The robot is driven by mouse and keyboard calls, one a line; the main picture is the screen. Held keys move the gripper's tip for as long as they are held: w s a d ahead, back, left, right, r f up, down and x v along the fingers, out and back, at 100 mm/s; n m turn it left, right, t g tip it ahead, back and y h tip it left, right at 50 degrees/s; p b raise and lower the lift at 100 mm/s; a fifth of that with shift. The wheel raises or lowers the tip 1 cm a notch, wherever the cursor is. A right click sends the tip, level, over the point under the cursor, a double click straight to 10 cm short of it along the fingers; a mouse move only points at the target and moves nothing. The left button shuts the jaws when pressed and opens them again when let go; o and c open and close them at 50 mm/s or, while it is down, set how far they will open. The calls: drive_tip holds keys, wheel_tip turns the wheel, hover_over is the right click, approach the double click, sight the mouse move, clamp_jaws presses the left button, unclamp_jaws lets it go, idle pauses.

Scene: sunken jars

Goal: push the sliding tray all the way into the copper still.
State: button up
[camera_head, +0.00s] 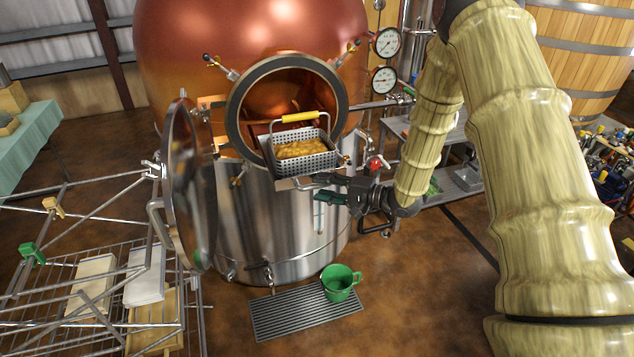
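The copper still (165,60) stands at the top centre with its round hatch open. The sliding tray (291,184) sticks out of the hatch toward the front. On it stands a perforated metal basket (329,160) with a yellow-gripped handle (300,117) and a yellow-brown mass inside. The tray's inner end is hidden by the basket and the hatch rim. My gripper (322,188) is just right of and below the tray's front edge, its two fingers apart with nothing seen between them. I cannot tell whether it touches the tray.
The hatch door (185,185) hangs open at the left. A wire rack (60,315) fills the lower left. Gauges (386,42) and pipes stand right of the still.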

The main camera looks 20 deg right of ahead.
drive_tip(key=shift+p+x, duration=0.3)
drive_tip(key=shift+x, duration=0.95)
clamp_jaws()
